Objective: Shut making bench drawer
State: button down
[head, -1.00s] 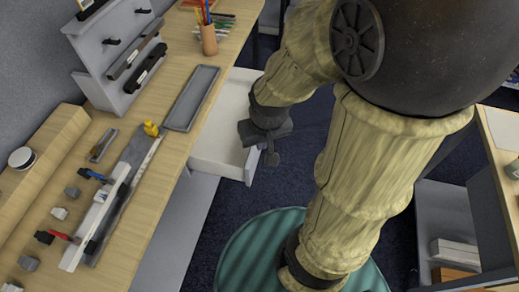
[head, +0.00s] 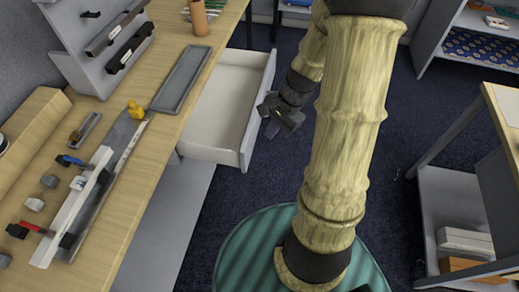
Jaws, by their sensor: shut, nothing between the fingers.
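The making bench (head: 135,195) is a long wooden-topped bench on the left. Its white drawer (head: 222,105) is pulled out to the right from under the top and looks empty inside. The drawer's front panel (head: 260,108) faces right. My gripper (head: 270,122) is shut and empty, just right of the front panel near its lower part. I cannot tell whether the gripper touches the panel.
On the bench are a grey tray (head: 182,78), a grey tool rack (head: 90,45), a yellow figure (head: 135,110) and several small tools. A shelf unit (head: 455,215) stands at the right.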

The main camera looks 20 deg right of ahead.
jog(key=w+d+f+m+t+y+b, duration=0.3)
jog(key=w+d+f+m+t+b, duration=0.1)
jog(key=d+f+m+b, duration=0.3)
notch_tip(320, 180, down, 7)
jog(key=w+d+m, duration=0.1)
jog(key=d+m, duration=0.1)
jog(key=m, duration=0.2)
jog(key=shift+w+d+m+y, duration=0.2)
jog(key=shift+d+m+y, duration=0.1)
jog(key=shift+d+m, duration=0.1)
send_near(252, 144)
notch_tip(252, 144, down, 4)
jog(key=a, duration=0.1)
jog(key=w+a, duration=0.1)
jog(key=shift+w+a, duration=0.3)
jog(key=shift+a, duration=0.05)
jog(key=shift+w+a, duration=0.25)
jog(key=shift+a, duration=0.05)
